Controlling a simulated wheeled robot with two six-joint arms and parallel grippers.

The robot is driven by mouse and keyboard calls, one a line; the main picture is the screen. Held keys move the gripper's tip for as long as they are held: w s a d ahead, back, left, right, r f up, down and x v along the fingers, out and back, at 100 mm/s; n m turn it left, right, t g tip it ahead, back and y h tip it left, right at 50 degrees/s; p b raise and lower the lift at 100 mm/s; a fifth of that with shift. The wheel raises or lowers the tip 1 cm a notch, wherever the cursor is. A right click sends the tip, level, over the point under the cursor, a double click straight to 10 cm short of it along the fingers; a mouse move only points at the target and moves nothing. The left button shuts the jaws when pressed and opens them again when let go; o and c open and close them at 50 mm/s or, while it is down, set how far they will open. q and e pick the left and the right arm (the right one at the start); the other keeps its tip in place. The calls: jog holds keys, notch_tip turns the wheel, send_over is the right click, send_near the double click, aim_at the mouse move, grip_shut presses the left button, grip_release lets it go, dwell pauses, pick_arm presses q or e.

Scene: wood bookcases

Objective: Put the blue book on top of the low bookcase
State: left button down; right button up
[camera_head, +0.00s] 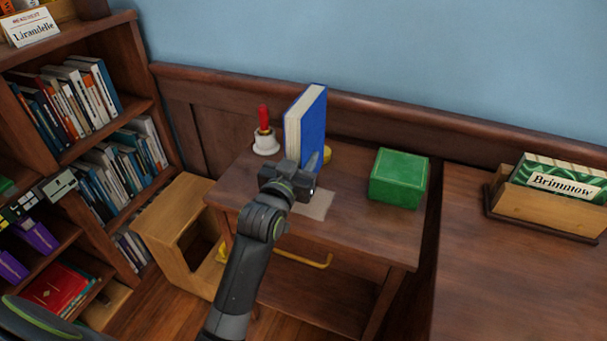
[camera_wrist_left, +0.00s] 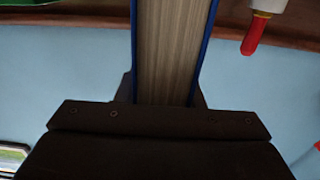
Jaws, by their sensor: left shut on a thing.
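The blue book (camera_head: 313,123) stands upright over the small wooden table, its blue cover facing right and its pale page edges facing me. My left gripper (camera_head: 300,172) is shut on its lower part. In the left wrist view the book (camera_wrist_left: 170,50) sits between the jaws. I cannot tell whether its bottom touches the table. A wooden bookcase (camera_head: 122,42) at the left has a top surface with a "Lirandelle" sign (camera_head: 33,27) and dark objects on it. My right gripper is not in view.
The table (camera_head: 355,225) also holds a red-handled white bell (camera_head: 265,142), a green box (camera_head: 399,178) and a small yellow thing partly hidden behind the book. A wooden step stool (camera_head: 180,205) stands between table and bookcase. A "Brimnow" card box (camera_head: 545,205) sits at right.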

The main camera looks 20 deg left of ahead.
pick_arm(q)
jog(key=shift+f, duration=1.75)
jog(key=shift+f+b, duration=0.15)
jog(key=shift+b, duration=0.15)
jog(key=c, duration=1)
grip_release()
jog(key=shift+f, duration=0.1)
jog(key=shift+o, duration=0.2)
